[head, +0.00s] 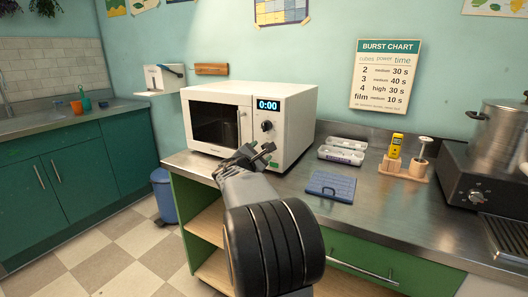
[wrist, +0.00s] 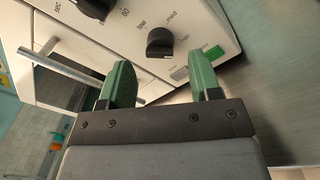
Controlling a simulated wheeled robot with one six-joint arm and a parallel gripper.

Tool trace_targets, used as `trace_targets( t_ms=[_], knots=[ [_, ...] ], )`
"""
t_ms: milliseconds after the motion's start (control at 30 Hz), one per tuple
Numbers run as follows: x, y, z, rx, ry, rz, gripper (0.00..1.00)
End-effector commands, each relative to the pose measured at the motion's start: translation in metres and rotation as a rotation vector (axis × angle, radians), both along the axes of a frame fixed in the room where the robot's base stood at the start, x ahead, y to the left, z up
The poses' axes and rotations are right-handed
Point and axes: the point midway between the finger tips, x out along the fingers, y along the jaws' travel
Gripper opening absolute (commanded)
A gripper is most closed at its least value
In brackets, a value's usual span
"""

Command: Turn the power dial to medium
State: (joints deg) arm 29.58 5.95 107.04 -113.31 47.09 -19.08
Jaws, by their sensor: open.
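The white microwave (head: 228,112) stands on the steel counter, its display (head: 267,105) reading 0:00. In the wrist view the black power dial (wrist: 160,42) is on its front panel, with "low" and "med" printed around it. Which label its pointer faces is not clear. My gripper (head: 260,158) is in front of the panel's lower part and hides the power dial in the head view. In the wrist view my gripper (wrist: 162,76) is open, with green fingers apart and nothing between them. The power dial lies beyond the gap, apart from the fingers.
Another black dial (head: 266,126) sits above the power dial. A green button (wrist: 212,53) is close by the right finger in the wrist view. The microwave's door handle (wrist: 72,61) stands out to the left.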

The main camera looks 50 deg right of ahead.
Motion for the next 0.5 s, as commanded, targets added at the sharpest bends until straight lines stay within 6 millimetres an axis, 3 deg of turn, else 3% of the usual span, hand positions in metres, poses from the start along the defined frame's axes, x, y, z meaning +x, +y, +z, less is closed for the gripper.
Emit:
trace_targets(
  t_ms=[200, 500],
  knots=[
    [0.008, -0.024, -0.001, 0.002, -0.001, 0.000, 0.58],
    [0.011, -0.033, 0.000, 0.001, -0.001, 0.001, 0.58]
  ],
)
